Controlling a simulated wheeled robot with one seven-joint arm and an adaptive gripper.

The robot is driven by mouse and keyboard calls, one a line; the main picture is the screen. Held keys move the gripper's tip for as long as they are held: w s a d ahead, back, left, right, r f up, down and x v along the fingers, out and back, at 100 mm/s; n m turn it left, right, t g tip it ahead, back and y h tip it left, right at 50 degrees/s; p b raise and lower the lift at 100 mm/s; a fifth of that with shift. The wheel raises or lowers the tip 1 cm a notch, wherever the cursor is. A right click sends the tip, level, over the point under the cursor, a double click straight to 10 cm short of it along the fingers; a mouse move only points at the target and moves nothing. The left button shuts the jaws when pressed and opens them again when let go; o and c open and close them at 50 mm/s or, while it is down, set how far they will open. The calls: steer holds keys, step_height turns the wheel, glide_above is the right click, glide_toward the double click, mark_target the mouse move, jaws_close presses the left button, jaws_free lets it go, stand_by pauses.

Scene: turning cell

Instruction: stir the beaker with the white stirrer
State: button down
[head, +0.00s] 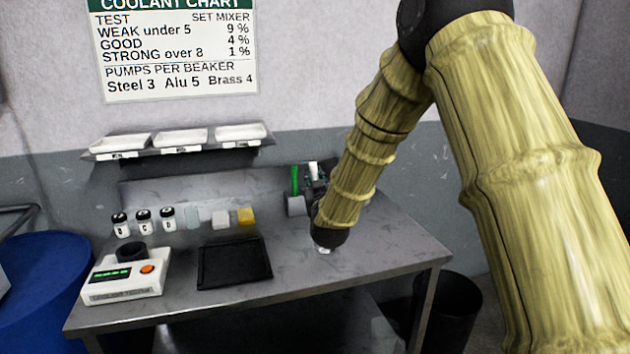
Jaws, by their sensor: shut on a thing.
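My gripper (317,186) is at the back right of the bench, partly hidden behind my wrist. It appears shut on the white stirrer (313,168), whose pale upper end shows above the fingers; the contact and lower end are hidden. A green stirrer (295,180) stands upright just left of my gripper, above a grey cup (296,206). I cannot tell whether the white stirrer is still inside that cup. A pale, see-through vessel (192,217) at the back middle of the bench may be the beaker; its contents are not clear.
Several small black-capped jars (143,221) stand at the back left. A coolant tester (125,277) and a black tray (235,263) lie in front. Trays fill the wall shelf (180,150).

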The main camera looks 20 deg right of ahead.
mark_target(315, 164)
steer(key=shift+r+p, duration=1.1)
steer(key=shift+r, duration=1.45)
steer(key=shift+d, duration=0.1)
